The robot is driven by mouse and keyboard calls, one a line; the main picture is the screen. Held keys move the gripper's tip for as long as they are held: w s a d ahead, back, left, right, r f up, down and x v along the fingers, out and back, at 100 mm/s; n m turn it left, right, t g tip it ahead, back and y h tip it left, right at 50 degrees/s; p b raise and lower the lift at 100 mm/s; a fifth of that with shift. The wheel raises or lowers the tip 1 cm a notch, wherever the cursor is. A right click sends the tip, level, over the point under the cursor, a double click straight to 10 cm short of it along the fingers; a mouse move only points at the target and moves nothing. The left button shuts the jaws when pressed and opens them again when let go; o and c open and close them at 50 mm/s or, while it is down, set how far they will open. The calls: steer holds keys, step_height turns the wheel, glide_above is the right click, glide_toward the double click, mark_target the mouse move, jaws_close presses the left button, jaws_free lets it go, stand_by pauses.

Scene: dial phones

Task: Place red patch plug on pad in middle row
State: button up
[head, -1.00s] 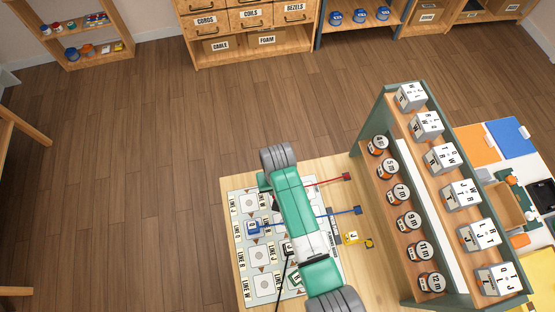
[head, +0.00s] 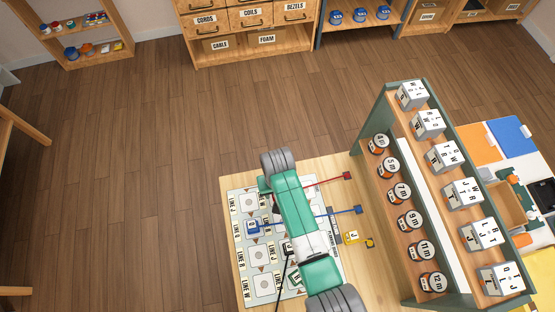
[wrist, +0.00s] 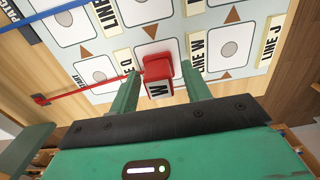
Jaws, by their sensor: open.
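The red patch plug (wrist: 157,76), marked W, stands on the pale board (wrist: 215,50) in the wrist view. My gripper (wrist: 159,74) is open, with one finger on each side of the plug. I cannot tell whether the fingers touch it. A red cord (wrist: 90,91) runs left from the plug. Brown triangles and white pads with grey discs lie around it; the surface just under the plug is hidden. In the head view my arm covers the plug and gripper, and the red cord (head: 322,183) emerges at the right.
A blue plug (head: 253,227) sits on the board's left side, its cord crossing under my arm. A yellow plug (head: 351,237) lies on the table to the right. A green plug (head: 295,278) is near my arm. A shelf rack (head: 415,170) with dials and blocks stands at the right.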

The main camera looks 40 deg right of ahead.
step_height(320, 180, up, 12)
steer(key=p, duration=0.2)
steer(key=shift+w, duration=0.1)
steer(key=w+a+r+n+t+h, duration=0.1)
steer(key=w+a+r+t, duration=0.3)
steer(key=r, duration=0.7)
steer(key=w+a+r+n+t+h, duration=0.1)
steer(key=w+a+r+t, duration=0.35)
steer(key=r, duration=0.65)
steer(key=w+a+r+n+t+h, duration=0.1)
steer(key=w+a+r+n+t, duration=0.1)
steer(key=w+r+t, duration=0.65)
steer(key=s+a+r+n+t+y, duration=0.1)
steer(key=s+a+r, duration=0.3)
steer(key=r, duration=0.6)
steer(key=s+a+r+t+y, duration=0.1)
steer(key=s+a+r+t, duration=0.3)
steer(key=s+r, duration=0.3)
steer(key=s+a+r+n+t+y, duration=0.1)
steer(key=s+a+r+t, duration=0.2)
steer(key=r, duration=1.2)
steer(key=s+a, duration=0.1)
steer(key=s, duration=0.1)
steer(key=shift+s+a+r+n, duration=0.25)
steer(key=shift+s+a+n, duration=0.05)
